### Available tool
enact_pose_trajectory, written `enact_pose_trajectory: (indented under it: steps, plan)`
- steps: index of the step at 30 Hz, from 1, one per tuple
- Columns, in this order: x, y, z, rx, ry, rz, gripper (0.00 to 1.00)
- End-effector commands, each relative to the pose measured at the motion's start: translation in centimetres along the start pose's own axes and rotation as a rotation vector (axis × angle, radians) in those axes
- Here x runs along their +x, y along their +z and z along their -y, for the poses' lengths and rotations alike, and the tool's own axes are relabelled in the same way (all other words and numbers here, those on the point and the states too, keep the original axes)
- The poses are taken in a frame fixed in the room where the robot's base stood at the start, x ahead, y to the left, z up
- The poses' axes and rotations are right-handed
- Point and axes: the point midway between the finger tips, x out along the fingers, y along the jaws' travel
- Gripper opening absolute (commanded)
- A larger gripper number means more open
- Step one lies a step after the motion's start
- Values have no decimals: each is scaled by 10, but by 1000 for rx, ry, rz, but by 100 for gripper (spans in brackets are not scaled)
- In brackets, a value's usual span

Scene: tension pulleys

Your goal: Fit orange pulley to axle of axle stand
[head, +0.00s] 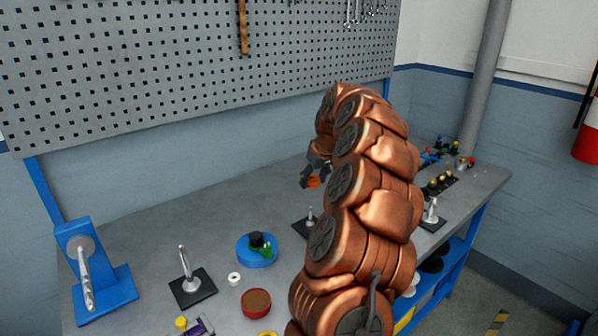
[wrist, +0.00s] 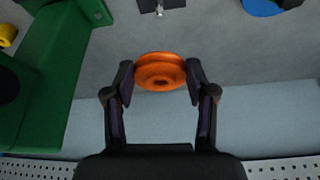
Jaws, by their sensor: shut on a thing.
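The orange pulley (wrist: 160,71) is between the fingertips of my gripper (wrist: 160,84), which is shut on it. In the head view my gripper (head: 313,172) hangs at the far side of the bench, with the orange pulley (head: 314,182) partly hidden. A stand with a black base and upright metal axle (head: 309,216) is nearer than the pulley; its base and pin tip show at the top of the wrist view (wrist: 161,10). Similar stands are at the front left (head: 187,262) and right (head: 431,212). I cannot tell which is the task's axle stand. The pulley is apart from them.
A blue bracket with a slanted rod (head: 95,285) stands at the left. A blue disc (head: 246,254), white ring (head: 234,279) and brown-topped red round part (head: 256,302) lie mid-bench. A large green part (wrist: 50,65) is left in the wrist view. The pegboard (head: 190,70) rises behind.

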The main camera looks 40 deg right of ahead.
Motion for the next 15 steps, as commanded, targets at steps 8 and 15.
enact_pose_trajectory:
  steps: [8, 15]
  plan:
    - [7, 2, 1, -2, -1, -1, 19]
    - [22, 9, 1, -1, -2, 2, 19]
